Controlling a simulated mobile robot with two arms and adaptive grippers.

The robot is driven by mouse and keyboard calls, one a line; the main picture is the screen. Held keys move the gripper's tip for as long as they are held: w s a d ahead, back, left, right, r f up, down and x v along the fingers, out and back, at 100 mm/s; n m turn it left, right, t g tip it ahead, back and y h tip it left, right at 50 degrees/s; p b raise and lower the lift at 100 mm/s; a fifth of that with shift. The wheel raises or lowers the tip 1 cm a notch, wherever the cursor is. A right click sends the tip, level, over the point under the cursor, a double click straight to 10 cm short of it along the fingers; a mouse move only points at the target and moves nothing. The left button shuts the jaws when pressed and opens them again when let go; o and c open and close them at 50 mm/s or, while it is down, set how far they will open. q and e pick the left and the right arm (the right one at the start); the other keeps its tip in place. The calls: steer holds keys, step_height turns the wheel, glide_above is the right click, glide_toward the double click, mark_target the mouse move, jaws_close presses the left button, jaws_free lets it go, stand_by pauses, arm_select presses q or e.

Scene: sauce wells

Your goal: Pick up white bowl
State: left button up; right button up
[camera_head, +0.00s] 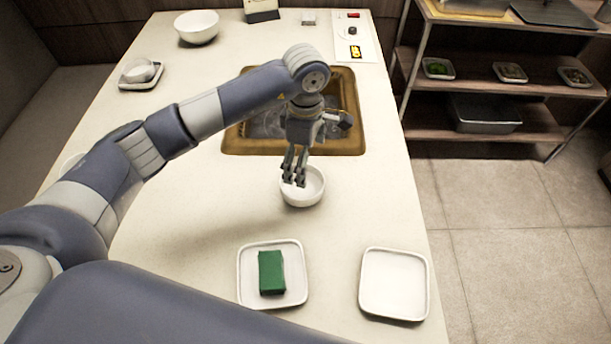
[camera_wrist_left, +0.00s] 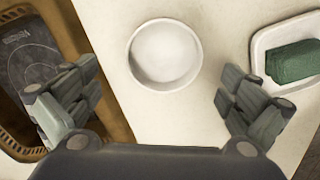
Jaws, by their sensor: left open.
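A small round white bowl (camera_head: 311,192) stands upright on the pale counter, just in front of the sink. It looks empty, and it also shows in the left wrist view (camera_wrist_left: 165,54). My left gripper (camera_head: 294,178) points down over the bowl, its fingers overlapping the bowl's left part in the head view. In the left wrist view the fingers (camera_wrist_left: 158,80) are spread wide, with the bowl ahead of the gap and nothing held. A larger white bowl (camera_head: 197,28) stands at the far left of the counter. My right gripper is not in view.
A brown-rimmed sink (camera_head: 352,110) lies behind the bowl. In front are a white dish (camera_head: 245,283) with a green block (camera_head: 271,272) and an empty white dish (camera_head: 394,284). Shelving (camera_head: 480,60) stands right.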

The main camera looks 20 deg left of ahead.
mark_target(303, 191)
arm_select(q)
steer(key=f, duration=0.3)
steer(key=shift+s+f+p, duration=0.2)
steer(key=shift+f+p, duration=0.1)
steer(key=f, duration=0.1)
steer(key=f+p, duration=0.1)
steer(key=f, duration=0.2)
steer(key=shift+s+a+f, duration=0.15)
steer(key=shift+a+f, duration=0.05)
steer(key=shift+a, duration=0.1)
steer(key=shift+f, duration=0.2)
steer(key=shift+c, duration=1.3)
steer(key=c, duration=0.7)
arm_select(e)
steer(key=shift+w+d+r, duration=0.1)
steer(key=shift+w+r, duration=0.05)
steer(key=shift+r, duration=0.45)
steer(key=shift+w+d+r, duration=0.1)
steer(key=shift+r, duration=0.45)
